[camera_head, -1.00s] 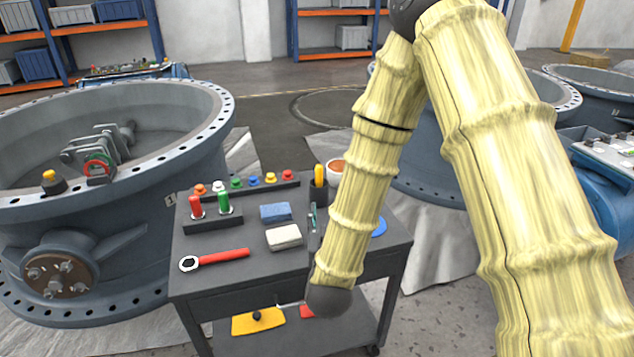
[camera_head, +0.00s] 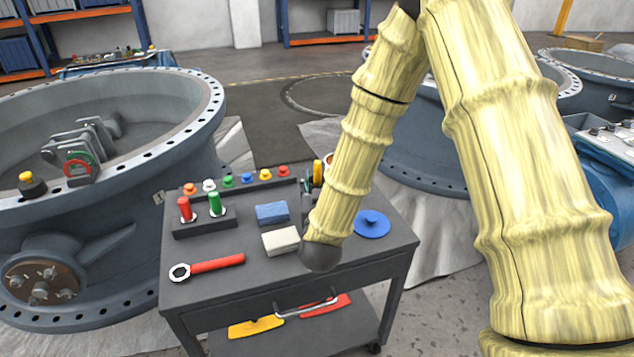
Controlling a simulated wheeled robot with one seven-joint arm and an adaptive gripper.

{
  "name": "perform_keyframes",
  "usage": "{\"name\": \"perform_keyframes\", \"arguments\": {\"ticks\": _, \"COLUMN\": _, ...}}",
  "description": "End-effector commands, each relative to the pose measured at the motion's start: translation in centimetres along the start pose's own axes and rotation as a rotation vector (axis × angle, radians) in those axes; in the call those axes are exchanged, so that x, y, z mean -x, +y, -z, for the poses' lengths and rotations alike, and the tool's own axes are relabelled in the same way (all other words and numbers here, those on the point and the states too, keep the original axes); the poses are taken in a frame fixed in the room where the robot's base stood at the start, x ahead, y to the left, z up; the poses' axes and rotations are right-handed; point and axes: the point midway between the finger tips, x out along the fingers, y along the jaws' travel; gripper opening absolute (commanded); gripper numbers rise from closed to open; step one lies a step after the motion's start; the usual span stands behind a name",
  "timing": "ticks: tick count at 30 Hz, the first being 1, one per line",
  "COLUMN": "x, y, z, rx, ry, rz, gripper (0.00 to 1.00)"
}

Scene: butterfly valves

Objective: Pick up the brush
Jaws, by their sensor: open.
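I cannot single out a brush for certain. On the cart top (camera_head: 225,292) lie a blue block (camera_head: 272,213) and a cream block (camera_head: 281,240), side by side. Thin dark and greenish items (camera_head: 307,188) stand behind them, partly hidden by my arm; I cannot tell what they are. My yellow-sleeved arm hangs over the cart, and its dark lower end covers part of the top just right of the cream block. My gripper's fingers are not visible; they are out of sight behind the arm.
The cart also bears a red-handled wrench (camera_head: 212,266), red and green cylinders in a dark holder (camera_head: 205,227), a row of coloured knobs and a blue disc (camera_head: 371,223). Yellow and red items lie on its lower shelf. A large valve body (camera_head: 105,255) stands close at left.

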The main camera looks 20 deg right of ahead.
Motion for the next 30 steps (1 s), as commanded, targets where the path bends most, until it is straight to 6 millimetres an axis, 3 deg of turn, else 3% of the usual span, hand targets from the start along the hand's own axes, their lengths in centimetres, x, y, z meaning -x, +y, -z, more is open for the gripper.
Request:
{"name": "perform_keyframes", "arguments": {"ticks": 10, "x": -4.3, "y": -0.2, "z": -0.1, "rx": -0.001, "ry": 0.000, "rz": 0.002, "gripper": 0.44}}
{"name": "perform_keyframes", "arguments": {"ticks": 21, "x": -5.1, "y": -0.2, "z": 0.0, "rx": 0.001, "ry": 0.000, "rz": 0.003, "gripper": 0.44}}
{"name": "perform_keyframes", "arguments": {"ticks": 28, "x": -5.1, "y": -0.2, "z": 0.0, "rx": 0.001, "ry": 0.000, "rz": 0.003, "gripper": 0.02}}
{"name": "perform_keyframes", "arguments": {"ticks": 30, "x": -5.1, "y": -0.2, "z": 0.0, "rx": 0.001, "ry": 0.000, "rz": 0.003, "gripper": 0.00}}
